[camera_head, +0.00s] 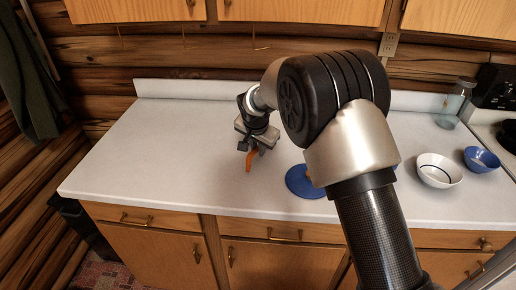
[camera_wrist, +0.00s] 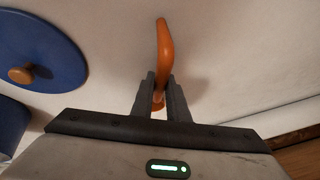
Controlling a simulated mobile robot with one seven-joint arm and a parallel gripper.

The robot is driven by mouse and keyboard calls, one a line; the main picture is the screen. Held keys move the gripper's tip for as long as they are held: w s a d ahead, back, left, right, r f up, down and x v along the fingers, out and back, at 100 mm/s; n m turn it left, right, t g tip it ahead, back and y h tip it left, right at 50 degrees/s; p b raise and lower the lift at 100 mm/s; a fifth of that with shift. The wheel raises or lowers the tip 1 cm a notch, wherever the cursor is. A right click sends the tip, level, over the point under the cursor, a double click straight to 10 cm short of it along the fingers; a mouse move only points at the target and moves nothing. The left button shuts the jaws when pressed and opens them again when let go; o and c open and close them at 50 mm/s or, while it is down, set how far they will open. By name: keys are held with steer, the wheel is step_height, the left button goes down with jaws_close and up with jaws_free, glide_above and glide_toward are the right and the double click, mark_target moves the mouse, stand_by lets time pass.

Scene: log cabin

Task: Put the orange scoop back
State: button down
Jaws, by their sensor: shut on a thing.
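The orange scoop (camera_wrist: 164,48) is between my gripper's two dark fingers (camera_wrist: 159,98) in the wrist view. My gripper is shut on it near one end, and the rest extends past the fingertips. In the head view the orange scoop (camera_head: 251,161) hangs below my gripper (camera_head: 254,146), over the left-middle part of the white counter. I cannot tell whether it touches the counter.
A blue round lid with a wooden knob (camera_wrist: 20,74) lies on the counter (camera_head: 150,150); the lid (camera_head: 301,182) is partly behind my arm in the head view. A white bowl (camera_head: 438,178), a blue bowl (camera_head: 481,159) and a glass jar (camera_head: 452,108) stand right. The counter's left is clear.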

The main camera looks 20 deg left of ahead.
steer(key=shift+f, duration=0.25)
steer(key=c, duration=1.7)
jaws_free()
steer(key=shift+r, duration=0.15)
steer(key=shift+r, duration=0.1)
